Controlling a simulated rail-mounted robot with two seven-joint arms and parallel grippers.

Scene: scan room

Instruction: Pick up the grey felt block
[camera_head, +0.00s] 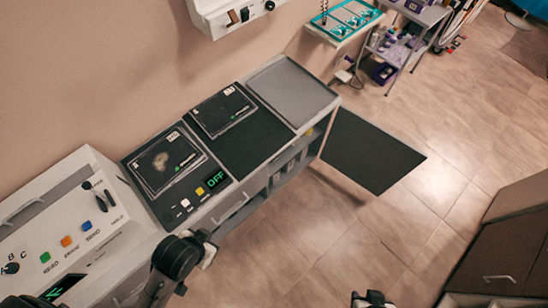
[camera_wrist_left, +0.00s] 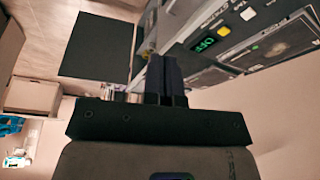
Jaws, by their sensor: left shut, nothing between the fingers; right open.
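I cannot make out a grey felt block in either view. My left gripper (camera_wrist_left: 165,62) is shut and empty in the left wrist view, its dark fingers together in front of the console. In the head view the left arm comes in at the bottom left beside the console front, and its fingertips are hard to tell there. My right gripper (camera_head: 373,299) shows only in part at the bottom edge of the head view, open, over the floor and apart from everything.
A counter along the wall holds two dark screens (camera_head: 165,160), (camera_head: 222,108), an OFF display and a grey tray (camera_head: 291,91). A white control panel (camera_head: 70,225) stands left. A dark mat (camera_head: 372,150), shelf cart (camera_head: 400,45) and brown cabinet (camera_head: 505,250) surround open floor.

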